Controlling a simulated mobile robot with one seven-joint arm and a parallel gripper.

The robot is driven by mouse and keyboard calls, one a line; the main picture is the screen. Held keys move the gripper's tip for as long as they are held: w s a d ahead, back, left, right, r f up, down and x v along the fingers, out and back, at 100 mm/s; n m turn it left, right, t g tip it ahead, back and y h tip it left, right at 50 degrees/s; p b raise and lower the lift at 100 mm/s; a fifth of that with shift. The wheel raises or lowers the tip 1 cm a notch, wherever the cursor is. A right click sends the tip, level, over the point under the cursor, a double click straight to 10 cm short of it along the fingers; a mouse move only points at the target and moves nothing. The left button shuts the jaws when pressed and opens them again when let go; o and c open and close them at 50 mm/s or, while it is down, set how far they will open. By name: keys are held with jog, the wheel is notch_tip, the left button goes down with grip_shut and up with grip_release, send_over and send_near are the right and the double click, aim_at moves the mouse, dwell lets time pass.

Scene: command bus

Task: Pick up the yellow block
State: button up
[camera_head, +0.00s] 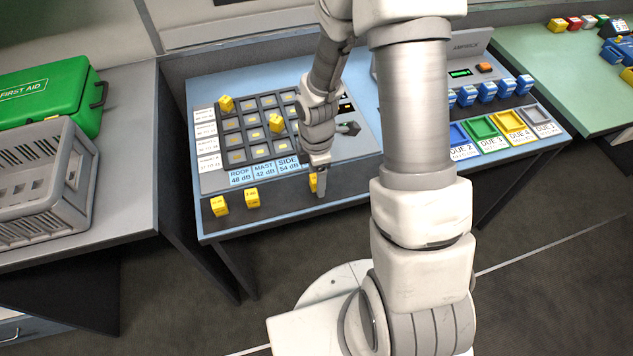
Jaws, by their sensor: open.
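My gripper (318,183) points down at the front edge of the blue-topped table (372,190). A yellow block (313,182) shows right at its fingers, partly hidden by them; I cannot tell whether they touch it. The gripper is open. More yellow blocks stand to the left on the dark front strip: one (219,205) farther left and one (251,198) nearer. Two others sit on the dark grid panel (240,152), one at its upper left corner (226,103) and one in its middle (276,122).
Blue blocks (487,91) stand in a row at the right, behind coloured trays marked DUE (511,125). A green first aid case (50,88) and grey crate (42,185) sit on the left table. My arm hides the table's middle right. A green-topped table (560,80) stands at right.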

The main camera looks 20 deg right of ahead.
jog(key=shift+f, duration=0.4)
grip_shut()
jog(key=shift+r, duration=0.2)
